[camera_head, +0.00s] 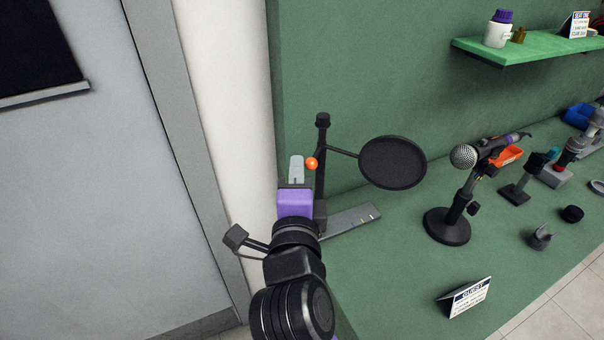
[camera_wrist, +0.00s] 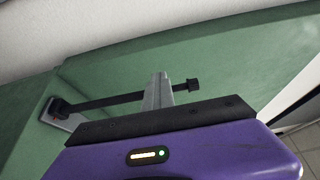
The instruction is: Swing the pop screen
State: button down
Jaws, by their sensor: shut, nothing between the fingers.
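The pop screen (camera_head: 393,162) is a round black mesh disc in a dark hoop. A thin arm joins it to a dark upright post (camera_head: 321,190), and the disc is on the post's right. A small orange ball (camera_head: 312,164) shows beside the post. My gripper (camera_head: 297,166) is shut and empty just left of the post in the head view. In the wrist view my gripper's fingers (camera_wrist: 158,88) overlap the post (camera_wrist: 110,100); I cannot tell whether they touch it. The disc and ball do not show in the wrist view.
A grey base plate (camera_head: 352,219) lies at the post's foot on the green counter (camera_head: 390,270). A microphone (camera_head: 463,157) on a black stand is right of the disc, with a small sign (camera_head: 465,297) in front. A white wall column (camera_head: 225,100) is on the left.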

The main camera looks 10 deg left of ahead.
jog(key=shift+w+a+b, duration=0.35)
jog(key=shift+a+b, duration=0.4)
jog(key=shift+b, duration=0.1)
jog(key=c, duration=1.7)
grip_release()
jog(key=s, duration=0.2)
jog(key=s+b, duration=0.1)
jog(key=s, duration=0.2)
jog(key=s+d, duration=0.1)
jog(key=s, duration=0.1)
jog(key=shift+s+d, duration=0.1)
jog(key=shift+s, duration=0.3)
